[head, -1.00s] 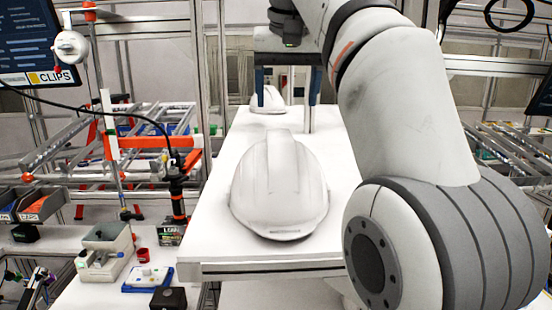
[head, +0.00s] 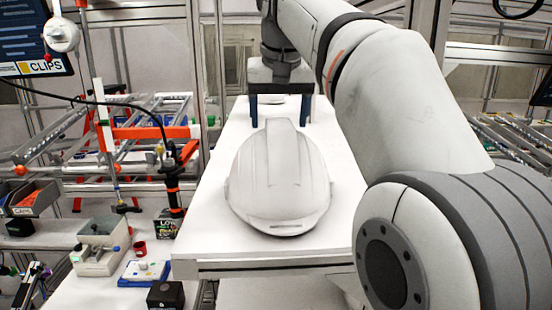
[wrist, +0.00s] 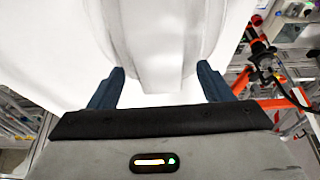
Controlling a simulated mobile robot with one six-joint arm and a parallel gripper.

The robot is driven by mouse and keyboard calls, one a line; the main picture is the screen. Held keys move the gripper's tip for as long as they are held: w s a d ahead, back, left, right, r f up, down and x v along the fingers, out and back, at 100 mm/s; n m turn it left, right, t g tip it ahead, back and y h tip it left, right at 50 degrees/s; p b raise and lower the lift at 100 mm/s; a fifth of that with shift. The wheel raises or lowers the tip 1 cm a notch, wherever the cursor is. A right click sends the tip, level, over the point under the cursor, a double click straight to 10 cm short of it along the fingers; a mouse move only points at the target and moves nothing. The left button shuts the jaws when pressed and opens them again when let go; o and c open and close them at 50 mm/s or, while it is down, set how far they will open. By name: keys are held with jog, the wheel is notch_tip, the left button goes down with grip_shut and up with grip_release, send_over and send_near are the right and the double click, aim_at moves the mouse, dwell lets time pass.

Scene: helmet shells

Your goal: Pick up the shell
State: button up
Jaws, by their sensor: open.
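The white helmet shell (head: 278,185) sits on the white table, its raised centre ridge running away from me. It fills the upper middle of the wrist view (wrist: 160,30), where the narrow end of the ridge points toward the jaws. My gripper (head: 281,119) is open at the shell's far end, its two dark blue fingers pointing down. In the wrist view the fingertips (wrist: 161,70) stand to either side of the ridge end, with nothing gripped. I cannot tell if they touch the shell.
A second white shell (head: 265,99) lies farther back on the table (head: 210,225), partly hidden by my gripper. Left of the table stand a cable-hung tool (head: 172,185), bins and small fixtures. An aluminium post (head: 193,60) rises by the table's left side. My arm covers the right.

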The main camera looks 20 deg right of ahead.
grip_shut()
dwell(0.8)
